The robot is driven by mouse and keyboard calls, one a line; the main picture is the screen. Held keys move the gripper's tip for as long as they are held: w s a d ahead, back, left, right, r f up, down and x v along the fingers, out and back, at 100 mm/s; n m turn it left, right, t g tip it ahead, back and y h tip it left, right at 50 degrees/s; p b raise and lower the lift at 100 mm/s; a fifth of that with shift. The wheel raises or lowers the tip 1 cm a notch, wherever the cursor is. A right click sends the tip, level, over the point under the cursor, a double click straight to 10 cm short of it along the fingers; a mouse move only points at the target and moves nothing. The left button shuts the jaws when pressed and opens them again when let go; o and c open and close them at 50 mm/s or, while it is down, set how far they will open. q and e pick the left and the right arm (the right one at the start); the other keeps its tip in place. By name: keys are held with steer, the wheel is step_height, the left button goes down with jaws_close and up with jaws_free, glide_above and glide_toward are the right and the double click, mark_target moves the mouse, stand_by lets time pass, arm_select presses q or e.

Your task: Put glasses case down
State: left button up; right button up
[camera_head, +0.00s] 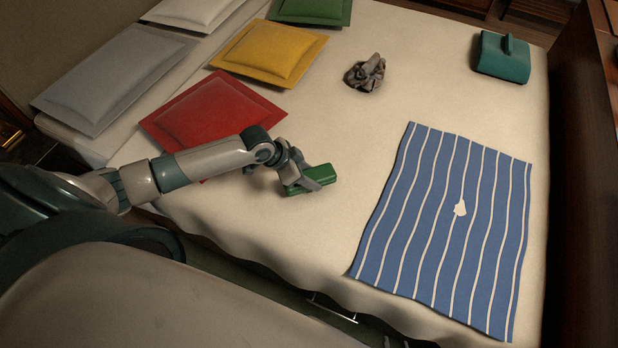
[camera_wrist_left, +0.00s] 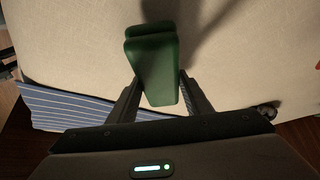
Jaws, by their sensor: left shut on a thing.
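The glasses case is a small dark green block (camera_head: 312,183). My left gripper (camera_head: 308,182) is shut on it over the cream bed, to the right of the red pillow. In the left wrist view the green case (camera_wrist_left: 155,62) sits between the two fingers (camera_wrist_left: 158,92), its far end sticking out beyond them. A shadow shows on the bed near it. I cannot tell whether the case touches the bed. My right gripper is in neither view.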

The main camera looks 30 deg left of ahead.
arm_select(q)
steer(key=shift+f, duration=0.85)
steer(key=o, duration=1.1)
steer(key=shift+f, duration=0.1)
steer(key=v, duration=1.1)
steer(key=shift+s+a+r, duration=0.15)
steer(key=shift+r, duration=0.4)
